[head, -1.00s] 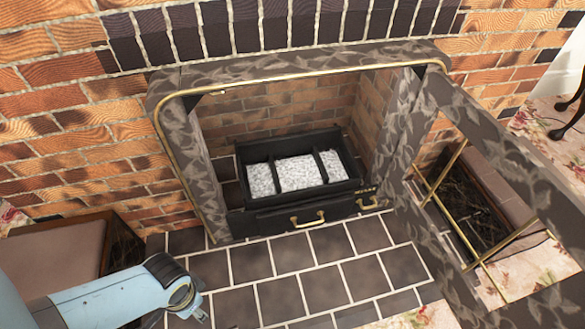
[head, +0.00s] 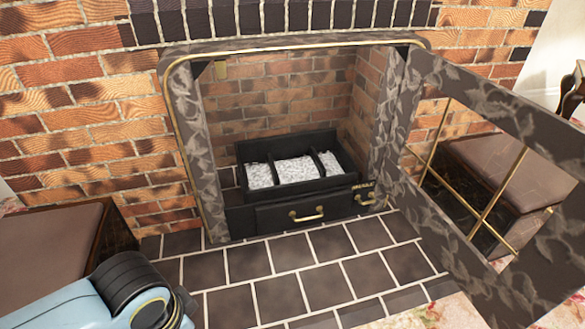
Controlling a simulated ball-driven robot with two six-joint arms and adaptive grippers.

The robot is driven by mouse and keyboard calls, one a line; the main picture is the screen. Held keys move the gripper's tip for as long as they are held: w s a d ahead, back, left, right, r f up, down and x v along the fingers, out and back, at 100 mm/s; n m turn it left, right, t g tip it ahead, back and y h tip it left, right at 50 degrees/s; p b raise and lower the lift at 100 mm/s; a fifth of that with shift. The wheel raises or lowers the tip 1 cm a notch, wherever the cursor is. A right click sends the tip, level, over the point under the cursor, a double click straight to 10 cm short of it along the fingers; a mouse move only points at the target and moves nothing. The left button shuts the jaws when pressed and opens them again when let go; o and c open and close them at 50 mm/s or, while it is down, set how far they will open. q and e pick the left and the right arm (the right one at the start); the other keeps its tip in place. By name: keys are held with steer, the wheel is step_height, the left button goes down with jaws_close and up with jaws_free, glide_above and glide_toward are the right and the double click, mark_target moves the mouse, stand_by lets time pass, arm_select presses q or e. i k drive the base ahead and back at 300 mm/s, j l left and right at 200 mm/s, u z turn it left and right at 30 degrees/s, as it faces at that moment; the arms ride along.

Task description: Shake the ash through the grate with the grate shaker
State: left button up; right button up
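The black grate (head: 262,157) sits inside the brick fireplace. Its bars divide pale grey ash (head: 297,170) into sections. Below it is a dark front panel with a brass handle (head: 306,216) in the middle and a smaller brass handle (head: 365,199) at the right, near some lettering. I cannot tell which of these is the grate shaker. My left arm reaches in at the lower left, over the hearth's front, well short of the grate. Its gripper fingers do not show. My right gripper is out of view.
The patterned fireplace door (head: 412,135) with brass bars stands open at the right. A brown-topped bench (head: 45,240) is at the left, and another bench (head: 505,165) shows through the door. The dark tiled hearth (head: 250,265) is clear in front.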

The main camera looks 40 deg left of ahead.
mark_target(361, 195)
steer(key=z, duration=0.45)
steer(key=i+j+z, duration=0.1)
steer(key=j+z, duration=0.25)
steer(key=j, duration=0.3)
steer(key=j+z, duration=0.4)
steer(key=j, duration=0.25)
